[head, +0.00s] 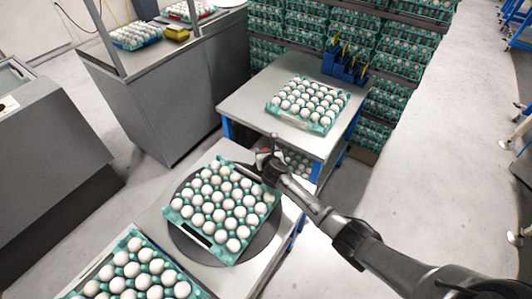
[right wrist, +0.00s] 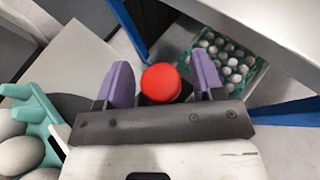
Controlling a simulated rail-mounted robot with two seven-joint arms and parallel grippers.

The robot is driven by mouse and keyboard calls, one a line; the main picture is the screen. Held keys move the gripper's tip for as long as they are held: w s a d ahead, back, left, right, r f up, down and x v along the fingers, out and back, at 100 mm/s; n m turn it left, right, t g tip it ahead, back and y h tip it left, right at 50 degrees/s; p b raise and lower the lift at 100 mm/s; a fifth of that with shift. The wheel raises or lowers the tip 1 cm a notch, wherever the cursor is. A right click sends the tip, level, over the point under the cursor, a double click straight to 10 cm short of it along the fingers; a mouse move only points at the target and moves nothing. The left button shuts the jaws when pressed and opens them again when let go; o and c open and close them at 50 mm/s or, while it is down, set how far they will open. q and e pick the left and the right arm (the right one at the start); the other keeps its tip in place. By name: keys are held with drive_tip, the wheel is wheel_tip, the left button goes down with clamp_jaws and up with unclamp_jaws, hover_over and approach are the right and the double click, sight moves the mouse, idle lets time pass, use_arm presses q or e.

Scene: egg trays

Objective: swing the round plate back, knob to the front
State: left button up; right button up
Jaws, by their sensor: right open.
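The round plate (head: 200,252) is a dark disc on a pale table, and a teal tray of white eggs (head: 227,261) lies on it, covering most of it. The red knob (right wrist: 161,83) shows in the right wrist view; in the head view my gripper mostly hides it, at the plate's far right edge. My right gripper (head: 267,153) is open there. In the right wrist view its purple fingers (right wrist: 161,74) stand on either side of the knob, with gaps visible. My left gripper is in neither view.
Another egg tray (head: 314,124) sits on the table behind, beside a blue holder (head: 343,68). A further tray (head: 119,236) lies at the front left. Stacked trays (head: 375,98) line the back. The floor at the right is open.

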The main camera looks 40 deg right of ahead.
clamp_jaws()
drive_tip(key=shift+s, duration=0.1)
idle(0.5)
